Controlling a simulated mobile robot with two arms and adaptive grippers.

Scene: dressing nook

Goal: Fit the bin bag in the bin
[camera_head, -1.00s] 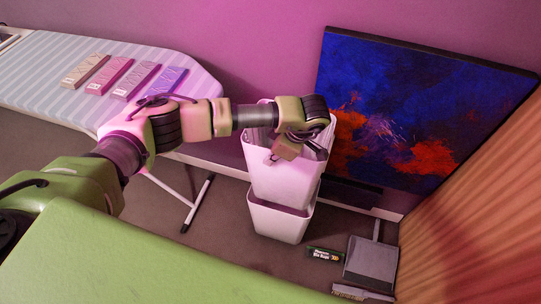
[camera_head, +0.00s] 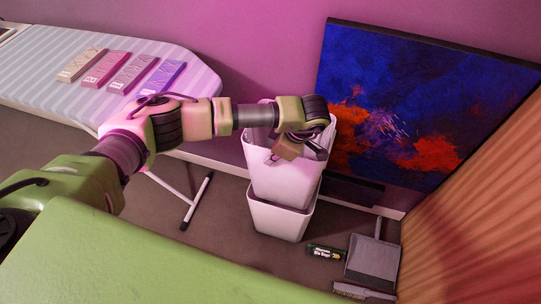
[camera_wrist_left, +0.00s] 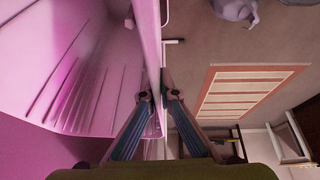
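A white upper bin (camera_head: 277,179) stands partly inside a white lower bin (camera_head: 280,221), with most of its height above the lower rim. My left gripper (camera_head: 296,146) is at the upper bin's rim. In the left wrist view its fingers (camera_wrist_left: 159,95) lie on either side of the bin's thin wall (camera_wrist_left: 149,30), close together, and look shut on it. A small dark box labelled as bin bags (camera_head: 326,252) lies on the floor right of the bins. No loose bag is clear in the head view. My right gripper is not in view.
A dustpan (camera_head: 373,258) and a brush (camera_head: 362,291) lie right of the box. A large painting (camera_head: 400,110) leans behind the bins. An ironing board (camera_head: 50,75) with several small boxes stands at left. A striped rug (camera_wrist_left: 250,90) shows in the left wrist view.

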